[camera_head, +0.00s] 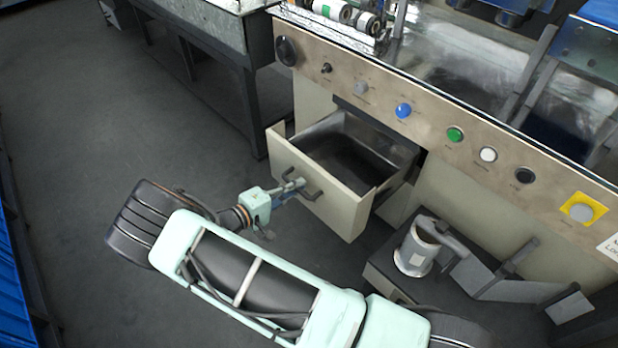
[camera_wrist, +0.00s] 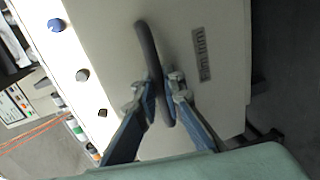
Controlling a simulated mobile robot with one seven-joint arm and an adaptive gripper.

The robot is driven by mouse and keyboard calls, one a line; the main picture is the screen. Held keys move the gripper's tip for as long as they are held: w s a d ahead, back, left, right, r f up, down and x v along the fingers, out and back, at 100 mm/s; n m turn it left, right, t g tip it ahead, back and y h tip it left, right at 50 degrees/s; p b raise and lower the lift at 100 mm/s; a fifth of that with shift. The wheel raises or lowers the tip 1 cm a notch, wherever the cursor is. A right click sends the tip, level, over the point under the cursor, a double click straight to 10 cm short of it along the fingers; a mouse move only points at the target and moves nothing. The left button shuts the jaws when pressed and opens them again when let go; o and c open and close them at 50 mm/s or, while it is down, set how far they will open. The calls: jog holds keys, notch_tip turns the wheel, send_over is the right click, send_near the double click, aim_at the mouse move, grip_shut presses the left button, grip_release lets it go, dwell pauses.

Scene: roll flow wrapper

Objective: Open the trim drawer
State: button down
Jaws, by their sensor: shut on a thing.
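The trim drawer (camera_head: 325,204) is pulled out from the beige machine, and its metal-lined inside shows from above. I see no contents in its dark bottom. Its front panel carries a dark bar handle (camera_head: 312,192). In the wrist view the handle (camera_wrist: 148,50) runs between my fingers, beside a small label plate (camera_wrist: 201,54) on the drawer front. My gripper (camera_head: 290,188) is at the drawer front, shut on the handle. The fingers (camera_wrist: 163,98) lie on both sides of the bar.
The control panel (camera_head: 380,92) with several buttons and a knob runs above the drawer. A roll on a stand (camera_head: 416,250) sits to the right of the drawer. A metal-topped table (camera_head: 215,30) stands at the back left. The floor (camera_head: 80,130) on the left is clear.

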jog(key=shift+v, duration=0.85)
jog(key=shift+f, duration=0.2)
jog(key=c, duration=2)
grip_release()
jog(key=v, duration=1.2)
